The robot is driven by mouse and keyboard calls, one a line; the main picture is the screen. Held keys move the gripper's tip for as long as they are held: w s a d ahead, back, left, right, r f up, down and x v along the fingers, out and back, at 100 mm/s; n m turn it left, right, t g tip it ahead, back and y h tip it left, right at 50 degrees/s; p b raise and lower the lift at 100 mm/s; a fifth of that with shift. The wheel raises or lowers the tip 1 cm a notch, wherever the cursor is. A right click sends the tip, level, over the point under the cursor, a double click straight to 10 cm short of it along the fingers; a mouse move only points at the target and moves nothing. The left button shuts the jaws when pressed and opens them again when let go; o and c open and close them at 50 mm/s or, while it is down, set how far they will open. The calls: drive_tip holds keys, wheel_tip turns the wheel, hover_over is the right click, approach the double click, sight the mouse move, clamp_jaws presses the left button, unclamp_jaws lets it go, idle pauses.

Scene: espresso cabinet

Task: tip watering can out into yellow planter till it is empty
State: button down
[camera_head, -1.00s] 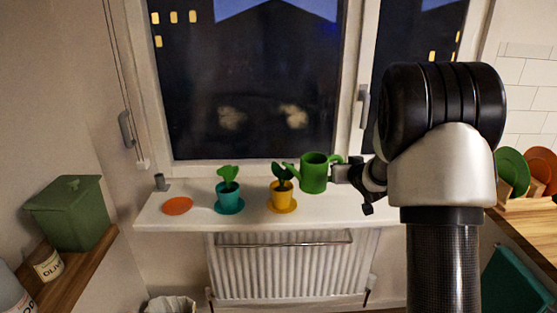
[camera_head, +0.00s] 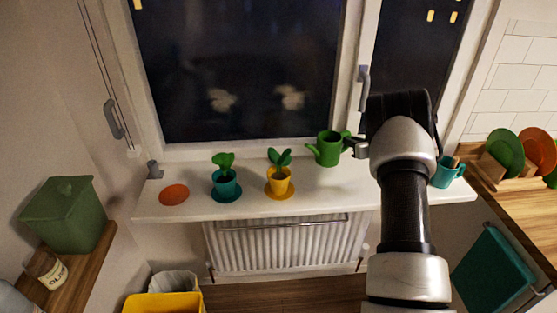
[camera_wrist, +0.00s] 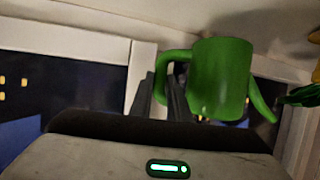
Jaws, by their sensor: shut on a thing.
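The green watering can (camera_head: 329,150) is held above the right part of the white windowsill, close to upright. Its spout points left toward the yellow planter. My gripper (camera_head: 358,147) is shut on the can's handle; in the wrist view my fingers (camera_wrist: 161,97) close on the handle beside the can's body (camera_wrist: 222,80). The yellow planter (camera_head: 279,184), with a green-leaved plant, stands on a yellow saucer on the sill, left of and lower than the can. Its edge shows at the far right of the wrist view (camera_wrist: 317,72).
A teal planter (camera_head: 226,188) and an orange saucer (camera_head: 173,194) stand left on the sill (camera_head: 330,200). A teal mug (camera_head: 445,173) stands at its right end. The window is behind the can. A plate rack (camera_head: 497,172) stands on the right counter.

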sight(338, 140)
drive_tip(key=shift+r, duration=0.15)
drive_tip(key=shift+s+a+r+n+b, duration=0.15)
drive_tip(key=shift+a+r+n+b, duration=0.35)
drive_tip(key=shift+r+b, duration=0.5)
drive_tip(key=s+a+r+n+b, duration=0.1)
drive_tip(key=a+r+b, duration=0.1)
drive_tip(key=a+r+n+t+h+b, duration=0.1)
drive_tip(key=r+b, duration=0.1)
drive_tip(key=r, duration=0.1)
drive_tip(key=s+a+r+n+t+h+b, duration=0.1)
drive_tip(key=a+r+b, duration=0.1)
drive_tip(key=r, duration=0.1)
drive_tip(key=shift+s+a+r+b, duration=0.15)
drive_tip(key=shift+s+a+b, duration=0.15)
drive_tip(key=shift+s+b, duration=0.1)
drive_tip(key=shift+s+a+r+n+t+b, duration=0.3)
drive_tip(key=shift+a+r+n+b, duration=0.2)
drive_tip(key=shift+a+r+n, duration=0.15)
drive_tip(key=shift+s+a+r+n+t+h+b, duration=0.2)
drive_tip(key=shift+a+r+n+b, duration=0.2)
drive_tip(key=shift+r, duration=0.25)
drive_tip(key=shift+s+a+r+n+t+h+b, duration=0.2)
drive_tip(key=shift+a+r+n+b, duration=0.1)
drive_tip(key=shift+a+r, duration=0.25)
drive_tip(key=shift+s+a+r+n+t+h+b, duration=0.1)
drive_tip(key=shift+s+a+r+n+b, duration=0.25)
drive_tip(key=shift+r, duration=0.35)
drive_tip(key=shift+w+a, duration=0.1)
